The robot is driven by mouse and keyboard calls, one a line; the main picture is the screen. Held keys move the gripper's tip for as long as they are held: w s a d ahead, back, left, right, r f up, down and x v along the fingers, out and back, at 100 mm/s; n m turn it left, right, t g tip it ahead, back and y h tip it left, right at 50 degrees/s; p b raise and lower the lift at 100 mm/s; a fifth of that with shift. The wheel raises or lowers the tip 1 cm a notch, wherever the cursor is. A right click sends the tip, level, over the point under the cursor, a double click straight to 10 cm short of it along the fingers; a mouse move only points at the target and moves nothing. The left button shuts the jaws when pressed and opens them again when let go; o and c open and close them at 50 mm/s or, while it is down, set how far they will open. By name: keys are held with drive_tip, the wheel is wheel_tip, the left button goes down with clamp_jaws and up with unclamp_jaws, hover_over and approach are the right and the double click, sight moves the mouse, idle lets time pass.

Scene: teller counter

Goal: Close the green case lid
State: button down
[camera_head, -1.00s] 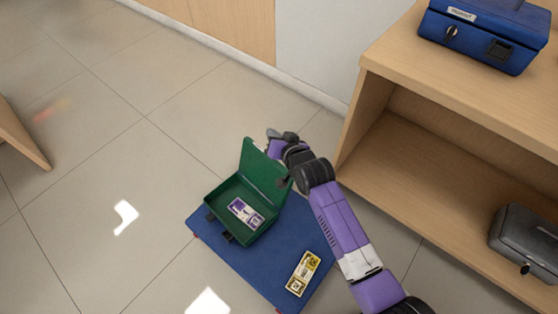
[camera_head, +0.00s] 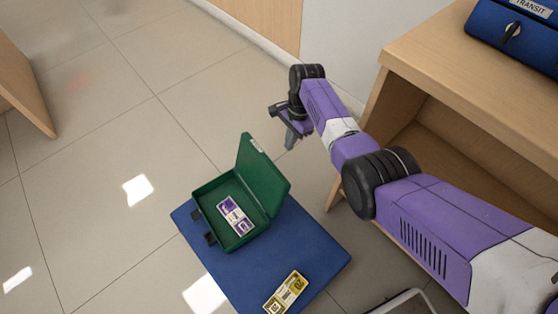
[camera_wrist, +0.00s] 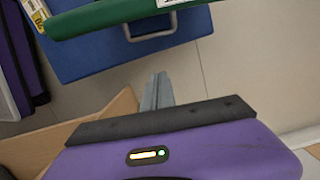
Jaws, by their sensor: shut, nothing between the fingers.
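The green case (camera_head: 238,205) sits on a blue platform, with its lid (camera_head: 263,176) standing open, roughly upright on the right-hand side. A purple-and-white banded bundle (camera_head: 235,216) lies inside the case. My gripper (camera_head: 290,140) is shut and empty, above and behind the lid to its upper right, apart from it. In the wrist view my gripper's fingers (camera_wrist: 158,92) are together, and the green lid's edge (camera_wrist: 110,15) crosses the top of the picture beyond them.
The blue platform (camera_head: 310,245) also carries a yellow-banded bundle (camera_head: 286,292) near its front. A wooden shelf unit (camera_head: 440,75) stands at the right with a blue case (camera_head: 515,35) on top. Tiled floor at the left is clear.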

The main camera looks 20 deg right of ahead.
wheel_tip(320, 180, down, 11)
drive_tip(key=a+b, duration=0.2)
drive_tip(key=b, duration=0.5)
drive_tip(key=shift+s+a+r+p, duration=0.15)
drive_tip(key=shift+s+a+r, duration=0.2)
drive_tip(key=shift+a+r, duration=0.45)
drive_tip(key=shift+s+a+r+p, duration=0.15)
drive_tip(key=shift+s+a+r, duration=0.15)
drive_tip(key=shift+a+r, duration=0.45)
